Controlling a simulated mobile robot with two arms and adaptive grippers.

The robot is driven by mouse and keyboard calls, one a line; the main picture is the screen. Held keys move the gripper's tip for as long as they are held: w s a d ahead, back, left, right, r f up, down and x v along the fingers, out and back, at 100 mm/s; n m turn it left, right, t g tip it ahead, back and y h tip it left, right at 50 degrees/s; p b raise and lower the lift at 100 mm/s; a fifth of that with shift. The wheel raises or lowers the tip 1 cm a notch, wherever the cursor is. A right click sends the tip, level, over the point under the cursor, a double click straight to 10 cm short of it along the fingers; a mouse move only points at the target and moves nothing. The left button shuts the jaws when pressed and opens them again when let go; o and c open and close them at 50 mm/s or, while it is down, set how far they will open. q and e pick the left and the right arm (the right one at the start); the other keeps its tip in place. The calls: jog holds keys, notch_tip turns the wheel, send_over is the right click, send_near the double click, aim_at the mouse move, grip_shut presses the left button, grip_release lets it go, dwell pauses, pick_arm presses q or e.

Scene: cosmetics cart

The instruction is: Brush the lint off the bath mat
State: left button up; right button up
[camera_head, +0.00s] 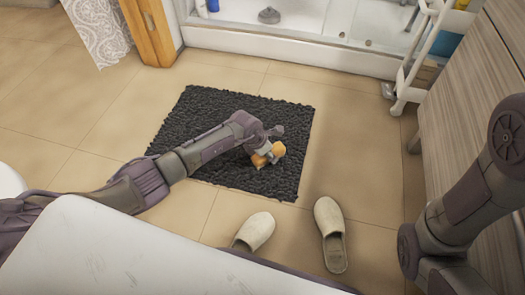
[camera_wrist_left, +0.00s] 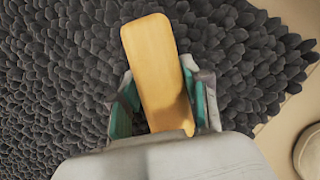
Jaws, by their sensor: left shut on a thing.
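The dark grey, shaggy bath mat (camera_head: 210,107) lies on the tiled floor in the middle of the head view and fills most of the left wrist view (camera_wrist_left: 55,80). My left gripper (camera_head: 268,152) is over the mat's right part, shut on a brush with a tan wooden body (camera_wrist_left: 157,75). The brush also shows as a small tan shape at the gripper in the head view (camera_head: 276,152). Its underside is hidden, so I cannot tell whether it touches the mat. I see no clear lint. My right arm is at the right edge; its gripper is out of frame.
Two pale slippers stand just in front of the mat, one (camera_head: 255,231) partly covered by my body and one (camera_head: 331,235) to its right. A white cart (camera_head: 407,85) and a wood-grain cabinet (camera_head: 450,100) are at the right. A white shower tray (camera_head: 290,50) lies behind the mat.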

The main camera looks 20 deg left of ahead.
pick_arm(q)
jog(key=shift+s+a+r+p, duration=0.15)
jog(key=shift+a+p, duration=0.3)
jog(key=shift+a, duration=1.45)
jog(key=shift+s+a+f+b, duration=0.15)
jog(key=shift+a+b, duration=0.1)
jog(key=shift+a, duration=1.8)
jog(key=shift+s+a+f+b, duration=0.1)
jog(key=shift+a+b, duration=0.1)
jog(key=shift+a, duration=1.85)
jog(key=shift+r, duration=0.1)
notch_tip(320, 180, up, 6)
jog(key=p, duration=0.5)
jog(key=shift+f, duration=0.2)
jog(key=shift+r+p, duration=0.2)
jog(key=shift+p, duration=0.15)
jog(key=shift+r, duration=0.1)
